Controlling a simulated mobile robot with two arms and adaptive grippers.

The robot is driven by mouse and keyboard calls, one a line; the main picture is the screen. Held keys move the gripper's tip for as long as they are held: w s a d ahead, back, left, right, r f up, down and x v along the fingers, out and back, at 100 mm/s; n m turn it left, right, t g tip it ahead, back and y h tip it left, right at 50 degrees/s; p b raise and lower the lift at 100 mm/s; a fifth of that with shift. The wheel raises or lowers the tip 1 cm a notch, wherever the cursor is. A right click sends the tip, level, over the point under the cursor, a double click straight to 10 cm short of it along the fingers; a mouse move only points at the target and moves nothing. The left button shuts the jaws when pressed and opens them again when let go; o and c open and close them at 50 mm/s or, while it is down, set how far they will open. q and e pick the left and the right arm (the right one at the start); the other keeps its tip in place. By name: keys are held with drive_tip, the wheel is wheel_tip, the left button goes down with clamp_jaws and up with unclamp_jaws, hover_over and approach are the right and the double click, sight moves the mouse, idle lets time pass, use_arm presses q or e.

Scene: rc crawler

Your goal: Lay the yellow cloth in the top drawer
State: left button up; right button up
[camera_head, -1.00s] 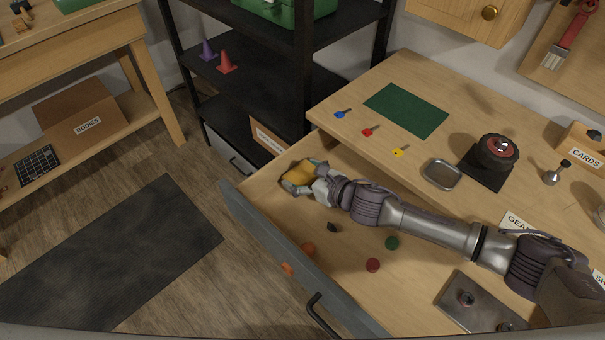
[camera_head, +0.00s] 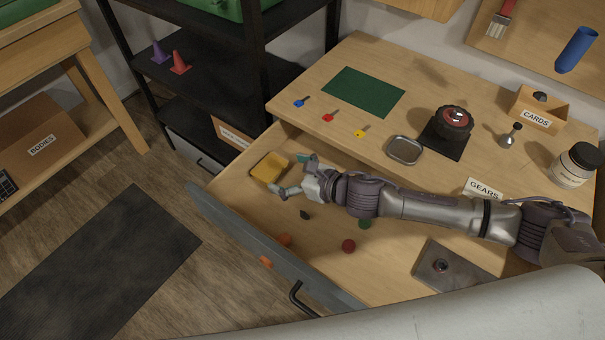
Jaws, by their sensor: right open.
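The yellow cloth (camera_head: 269,167) lies folded in the far left corner of the open top drawer (camera_head: 318,262). My right gripper (camera_head: 287,174) is open just to the right of the cloth, its fingers spread and apart from it as far as I can see. My right arm reaches in from the right over the drawer and hides part of its floor. My left gripper is not in view.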

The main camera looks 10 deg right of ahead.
drive_tip(key=v, duration=0.5)
drive_tip(key=shift+s+d+r, duration=0.15)
drive_tip(key=shift+s+d, duration=0.05)
drive_tip(key=shift+s, duration=0.05)
